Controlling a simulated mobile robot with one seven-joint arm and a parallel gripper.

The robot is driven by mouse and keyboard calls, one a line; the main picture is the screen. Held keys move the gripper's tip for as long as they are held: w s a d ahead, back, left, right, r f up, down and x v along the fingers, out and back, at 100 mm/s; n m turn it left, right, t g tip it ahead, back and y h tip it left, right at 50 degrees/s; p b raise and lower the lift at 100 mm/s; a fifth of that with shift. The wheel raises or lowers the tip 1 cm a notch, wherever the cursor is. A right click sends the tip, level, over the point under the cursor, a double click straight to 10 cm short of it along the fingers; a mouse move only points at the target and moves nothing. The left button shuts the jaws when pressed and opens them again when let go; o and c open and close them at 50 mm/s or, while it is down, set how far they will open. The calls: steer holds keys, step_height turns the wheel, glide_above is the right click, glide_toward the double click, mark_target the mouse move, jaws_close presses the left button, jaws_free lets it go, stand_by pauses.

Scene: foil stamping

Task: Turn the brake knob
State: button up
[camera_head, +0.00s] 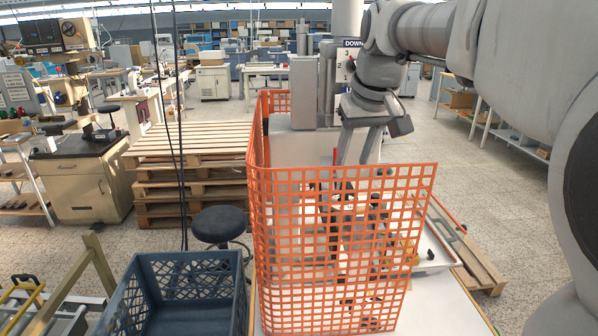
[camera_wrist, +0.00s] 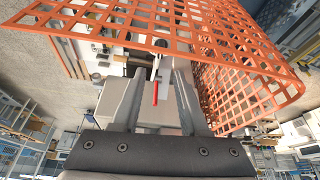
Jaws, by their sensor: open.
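My gripper (camera_head: 356,161) points down behind the top edge of the orange mesh guard, in front of the pale machine (camera_head: 298,148). It also shows in the wrist view (camera_wrist: 160,68), with its two fingers apart and nothing seen held. A thin red bar (camera_wrist: 155,92) shows between the fingers in the wrist view; I cannot tell whether it touches them. A small red piece (camera_head: 334,156) shows beside the left finger in the head view. I cannot make out the brake knob for certain; small dark machine parts lie behind the mesh.
The orange mesh guard (camera_head: 345,172) stands around the front and left of the machine, close to my gripper; it also fills the upper right of the wrist view (camera_wrist: 250,62). A blue-grey crate (camera_head: 190,262), a stool (camera_head: 219,224) and stacked pallets (camera_head: 190,141) stand left.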

steer(key=x, duration=0.8)
steer(key=shift+w+f+p, duration=0.2)
steer(key=shift+f+p, duration=0.1)
jaws_close()
